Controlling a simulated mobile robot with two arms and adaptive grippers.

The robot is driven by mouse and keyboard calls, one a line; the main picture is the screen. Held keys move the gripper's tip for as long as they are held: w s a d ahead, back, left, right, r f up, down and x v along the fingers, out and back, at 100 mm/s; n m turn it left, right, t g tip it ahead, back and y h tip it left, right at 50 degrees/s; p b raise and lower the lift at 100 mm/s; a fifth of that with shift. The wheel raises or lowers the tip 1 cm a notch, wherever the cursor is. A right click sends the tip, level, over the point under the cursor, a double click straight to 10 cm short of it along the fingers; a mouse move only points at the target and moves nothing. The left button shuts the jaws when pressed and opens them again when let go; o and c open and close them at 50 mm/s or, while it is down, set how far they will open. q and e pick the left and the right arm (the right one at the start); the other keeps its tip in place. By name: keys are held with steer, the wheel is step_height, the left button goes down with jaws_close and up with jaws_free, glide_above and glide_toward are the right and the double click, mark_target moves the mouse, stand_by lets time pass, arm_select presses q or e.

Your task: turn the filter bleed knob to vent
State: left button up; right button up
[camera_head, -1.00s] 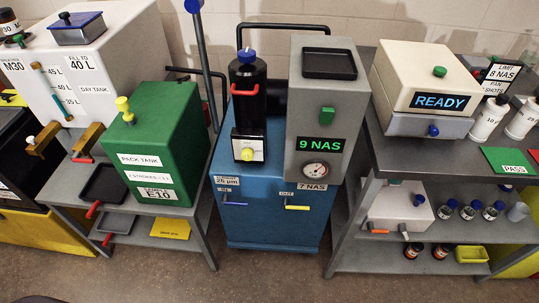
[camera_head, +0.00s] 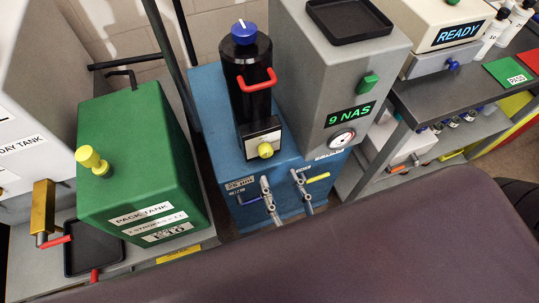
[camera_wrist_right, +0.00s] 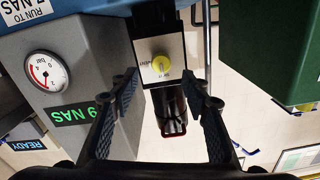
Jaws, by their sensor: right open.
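The black filter housing (camera_head: 250,90) stands on the blue cart (camera_head: 230,205). A yellow knob (camera_head: 265,150) sits on its white labelled plate; the wrist view shows this knob (camera_wrist_right: 160,65) with small lettering, hard to read, around it. A blue knob (camera_head: 244,32) with a white mark tops the housing. A red handle (camera_head: 257,80) is on its side. My right gripper (camera_head: 285,189) is open and empty, in front of and below the yellow knob. In the wrist view its fingers (camera_wrist_right: 158,88) spread on either side of the housing, apart from the knob. My left gripper is not in view.
A grey unit (camera_head: 345,75) reading 9 NAS with a gauge (camera_head: 341,138) stands close right of the filter. The green pack tank (camera_head: 140,165) stands left. A yellow-handled valve (camera_head: 318,177) is near the right finger. The cart front is partly hidden.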

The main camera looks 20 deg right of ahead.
mark_target(267, 155)
steer(key=w, duration=0.3)
steer(key=w+p, duration=0.1)
steer(key=w, duration=0.2)
steer(key=shift+w+a+r, duration=0.15)
steer(key=shift+w, duration=0.1)
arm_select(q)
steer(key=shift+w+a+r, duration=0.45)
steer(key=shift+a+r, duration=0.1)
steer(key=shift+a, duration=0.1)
arm_select(e)
steer(key=shift+w, duration=0.7)
steer(key=c, duration=1.2)
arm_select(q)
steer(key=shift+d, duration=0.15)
arm_select(e)
steer(key=shift+o, duration=0.2)
